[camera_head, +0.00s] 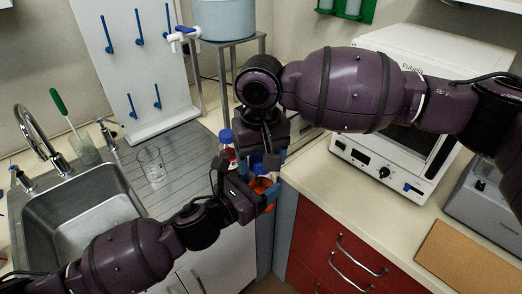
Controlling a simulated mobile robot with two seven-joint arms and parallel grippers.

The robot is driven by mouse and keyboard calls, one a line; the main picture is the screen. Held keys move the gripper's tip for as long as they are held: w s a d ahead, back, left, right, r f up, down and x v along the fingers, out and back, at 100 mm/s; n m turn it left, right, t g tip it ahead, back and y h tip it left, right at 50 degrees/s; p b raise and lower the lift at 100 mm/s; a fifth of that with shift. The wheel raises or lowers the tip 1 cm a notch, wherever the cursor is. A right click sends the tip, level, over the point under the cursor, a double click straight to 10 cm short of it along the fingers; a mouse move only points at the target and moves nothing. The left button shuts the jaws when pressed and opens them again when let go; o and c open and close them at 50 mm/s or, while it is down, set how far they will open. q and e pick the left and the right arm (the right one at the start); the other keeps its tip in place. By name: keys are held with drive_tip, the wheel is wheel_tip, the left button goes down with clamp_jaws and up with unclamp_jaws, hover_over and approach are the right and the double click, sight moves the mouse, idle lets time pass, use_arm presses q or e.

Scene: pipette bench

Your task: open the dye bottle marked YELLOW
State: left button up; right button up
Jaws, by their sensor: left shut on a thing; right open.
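An orange bottle (261,185) shows between my two grippers near the front edge of the counter. It is mostly covered by them, and no marking on it can be read. My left gripper (262,198) comes in from the lower left and is shut on this bottle. My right gripper (266,164) points down from above, open, right over the bottle's top. The bottle's cap is largely hidden there, so I cannot tell whether it touches the fingers. A red bottle with a blue cap (226,137) stands just behind and to the left.
A glass beaker (151,164) stands on the grey drainboard, left of the bottles. The steel sink (80,213) is further left. A metal stand with a blue tank (224,18) is behind. A white oven (390,165) and a brown board (462,258) are on the right counter.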

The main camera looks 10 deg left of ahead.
drive_tip(key=c, duration=0.9)
drive_tip(key=n, duration=0.5)
drive_tip(key=shift+n, duration=0.3)
drive_tip(key=n, duration=0.6)
drive_tip(key=shift+r+n, duration=0.1)
drive_tip(key=shift+n, duration=0.2)
drive_tip(key=shift+r, duration=0.3)
drive_tip(key=shift+r, duration=0.7)
drive_tip(key=shift+r, duration=0.15)
drive_tip(key=shift+r, duration=1.95)
